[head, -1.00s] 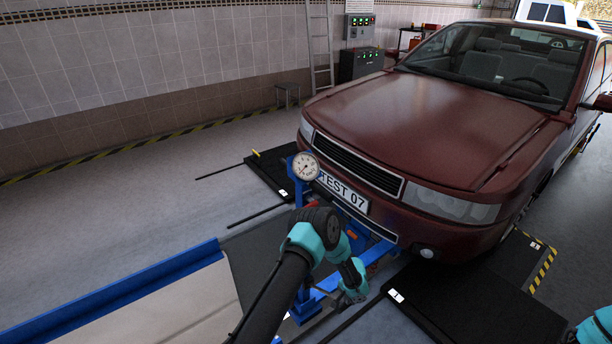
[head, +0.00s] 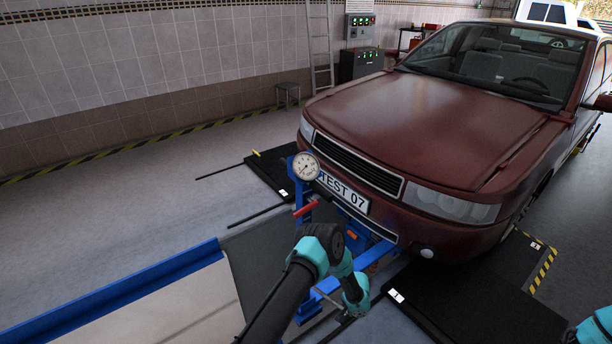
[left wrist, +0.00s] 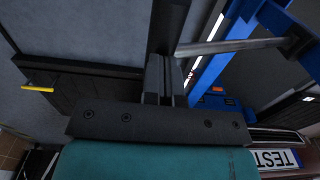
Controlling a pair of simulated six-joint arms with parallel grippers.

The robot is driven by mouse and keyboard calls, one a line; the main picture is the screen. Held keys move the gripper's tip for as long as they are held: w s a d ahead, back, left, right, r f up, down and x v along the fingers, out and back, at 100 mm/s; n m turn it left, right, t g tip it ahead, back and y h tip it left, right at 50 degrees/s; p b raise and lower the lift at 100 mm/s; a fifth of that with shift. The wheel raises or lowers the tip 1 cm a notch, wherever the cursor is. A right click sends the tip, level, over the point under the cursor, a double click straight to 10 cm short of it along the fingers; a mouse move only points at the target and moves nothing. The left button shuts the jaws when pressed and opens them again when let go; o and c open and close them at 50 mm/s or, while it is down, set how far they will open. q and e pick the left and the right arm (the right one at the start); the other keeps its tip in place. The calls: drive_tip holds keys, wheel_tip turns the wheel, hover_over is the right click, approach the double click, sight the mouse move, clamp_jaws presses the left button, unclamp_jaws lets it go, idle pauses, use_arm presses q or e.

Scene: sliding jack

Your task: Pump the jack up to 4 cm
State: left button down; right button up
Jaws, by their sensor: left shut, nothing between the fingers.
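The blue jack (head: 371,259) stands at the front bumper of the red car. It also shows in the left wrist view (left wrist: 228,60). A grey rod (left wrist: 235,46), which looks like the pump handle, runs out from the blue frame. My left gripper (left wrist: 166,65) is shut and empty. Its fingertips appear close beside the rod's near end; I cannot tell whether they touch. In the head view my left wrist hides most of that spot. A round gauge (head: 305,166) and a red handle (head: 306,208) show on the jack's left side. My right gripper is out of view.
The red car (head: 420,130) stands behind the jack. Black plates (head: 470,308) lie on the floor on both sides. A blue rail (head: 120,297) edges the pit at the left. The floor at the far left is open.

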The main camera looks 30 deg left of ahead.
use_arm(q)
drive_tip(key=shift+d+f, duration=0.9)
drive_tip(key=shift+f, duration=2.6)
drive_tip(key=shift+a+r, duration=0.3)
drive_tip(key=shift+r, duration=0.9)
drive_tip(key=shift+a+r, duration=0.25)
drive_tip(key=shift+r, duration=0.9)
drive_tip(key=shift+a+r, duration=0.3)
drive_tip(key=shift+r, duration=0.9)
drive_tip(key=w+a+r, duration=0.1)
drive_tip(key=a+r, duration=0.2)
drive_tip(key=r, duration=0.4)
drive_tip(key=shift+w+a+r, duration=0.25)
drive_tip(key=shift+w+a, duration=0.15)
drive_tip(key=shift+s+d+f, duration=0.3)
drive_tip(key=shift+d+f, duration=0.3)
drive_tip(key=shift+f, duration=0.7)
drive_tip(key=shift+s+d+f, duration=0.3)
drive_tip(key=shift+d+f, duration=0.35)
drive_tip(key=shift+f, duration=0.6)
drive_tip(key=shift+s+d+f, duration=0.3)
drive_tip(key=shift+d+f, duration=0.3)
drive_tip(key=shift+f, duration=0.7)
drive_tip(key=shift+f, duration=0.1)
